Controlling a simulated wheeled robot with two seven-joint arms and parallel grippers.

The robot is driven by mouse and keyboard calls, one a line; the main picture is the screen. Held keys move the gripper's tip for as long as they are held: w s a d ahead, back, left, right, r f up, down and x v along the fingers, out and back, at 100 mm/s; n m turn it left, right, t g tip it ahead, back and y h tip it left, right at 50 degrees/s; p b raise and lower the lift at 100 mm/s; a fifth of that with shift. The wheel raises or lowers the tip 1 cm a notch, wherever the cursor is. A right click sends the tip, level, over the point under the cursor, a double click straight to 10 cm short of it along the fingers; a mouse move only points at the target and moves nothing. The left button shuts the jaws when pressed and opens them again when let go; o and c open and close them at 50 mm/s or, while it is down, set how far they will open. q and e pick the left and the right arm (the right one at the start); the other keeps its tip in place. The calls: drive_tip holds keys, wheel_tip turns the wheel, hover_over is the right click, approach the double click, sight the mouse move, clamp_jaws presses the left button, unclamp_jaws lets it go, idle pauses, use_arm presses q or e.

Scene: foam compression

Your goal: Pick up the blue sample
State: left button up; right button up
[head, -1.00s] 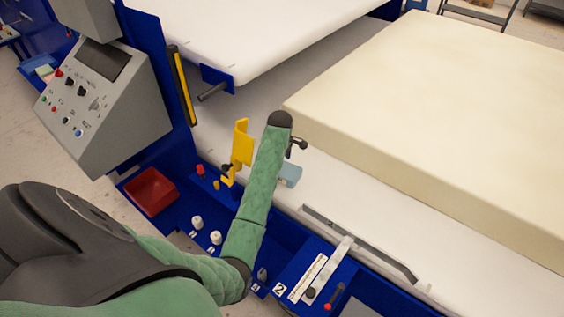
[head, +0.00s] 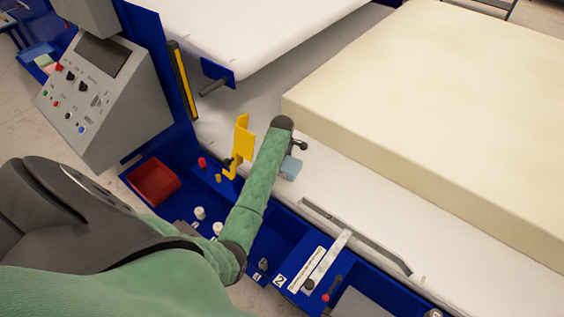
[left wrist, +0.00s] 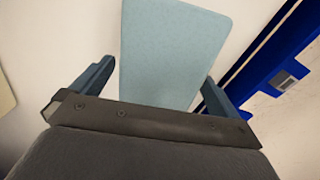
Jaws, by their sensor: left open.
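The blue sample (head: 291,168) is a small light-blue block on the white machine bed, just below and right of my left wrist; my arm covers part of it. In the left wrist view the sample (left wrist: 172,50) fills the middle, its near part reaching in between the two fingers. My left gripper (left wrist: 158,72) is open, with a gap between each finger and the sample's sides. In the head view only a dark piece of this gripper (head: 298,146) shows beside the wrist. Whether the fingertips are level with the sample I cannot tell. My right gripper is out of view.
A large cream foam block (head: 430,110) lies right of the sample. A yellow bracket (head: 242,140) stands close left of my forearm. A red tray (head: 153,182), a grey control panel (head: 85,100) and a raised white platen (head: 255,35) are nearby.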

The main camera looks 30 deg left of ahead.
use_arm(q)
drive_tip(key=shift+f, duration=0.5)
drive_tip(key=c, duration=0.9)
